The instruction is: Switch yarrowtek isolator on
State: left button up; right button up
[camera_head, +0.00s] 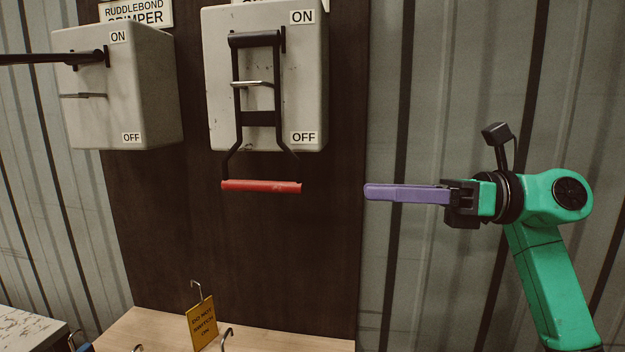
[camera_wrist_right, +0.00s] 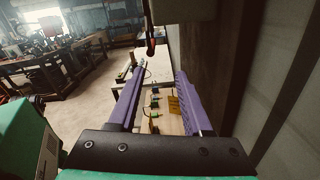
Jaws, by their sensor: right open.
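A grey isolator box (camera_head: 266,150) is mounted on the dark board, with ON at its top and OFF at its bottom. Its nameplate is cut off by the upper edge, so its name cannot be read. Its black lever frame (camera_head: 238,100) hangs down past OFF to a red grip bar (camera_head: 262,186), which also shows ahead in the right wrist view (camera_wrist_right: 151,49). My right gripper (camera_head: 368,192) has purple fingers and is to the right of the bar, apart from it, at about its height. In the wrist view its fingers (camera_wrist_right: 158,72) are spread and empty. My left gripper is out of view.
A second box (camera_head: 150,110) at left, under a RUDDLEBOND CRIMPER plate (camera_head: 137,12), has a black lever reaching out left. Corrugated wall lies behind.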

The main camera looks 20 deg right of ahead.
jog(key=p, duration=0.3)
send_near(273, 185)
jog(key=x, duration=0.2)
jog(key=p+x, duration=0.1)
jog(key=x, duration=0.3)
jog(key=p+x, duration=0.2)
jog(key=x, duration=0.2)
jog(key=shift+w, duration=0.35)
jog(key=shift+a+f, duration=0.1)
jog(key=shift+a, duration=0.05)
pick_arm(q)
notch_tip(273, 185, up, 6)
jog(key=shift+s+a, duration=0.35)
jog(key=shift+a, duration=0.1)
pick_arm(e)
jog(key=shift+f, duration=0.1)
jog(key=shift+d, duration=0.2)
grip_shut()
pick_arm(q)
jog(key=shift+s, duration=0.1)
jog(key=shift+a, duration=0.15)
